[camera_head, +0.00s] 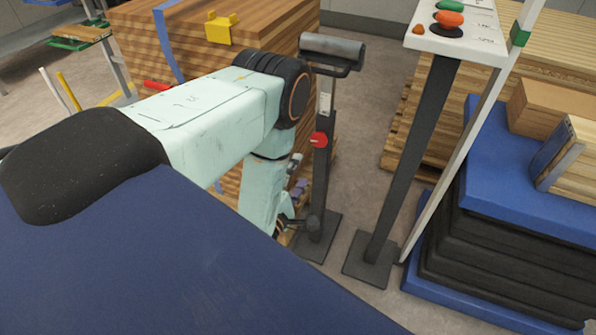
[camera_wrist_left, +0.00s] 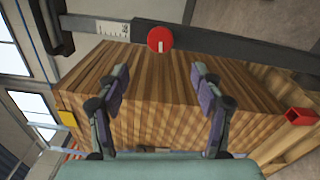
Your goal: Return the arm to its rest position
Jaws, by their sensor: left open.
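My left arm comes in from the left in the head view, pale green with a black joint, and bends downward. My left gripper (camera_head: 297,208) hangs low beside the dark post of the roller stand and is partly hidden by my arm. In the left wrist view, the left gripper (camera_wrist_left: 160,88) is open, its two fingers wide apart with nothing between them. A stack of wooden boards (camera_wrist_left: 150,75) lies beyond the fingers. My right gripper is not in view.
The roller stand (camera_head: 322,140) with a red knob (camera_head: 319,139) stands close to my left gripper. A control panel (camera_head: 455,35) stands on a dark post to its right. Blue and black slabs (camera_head: 490,240) are stacked at right. Bare floor (camera_head: 365,110) lies between.

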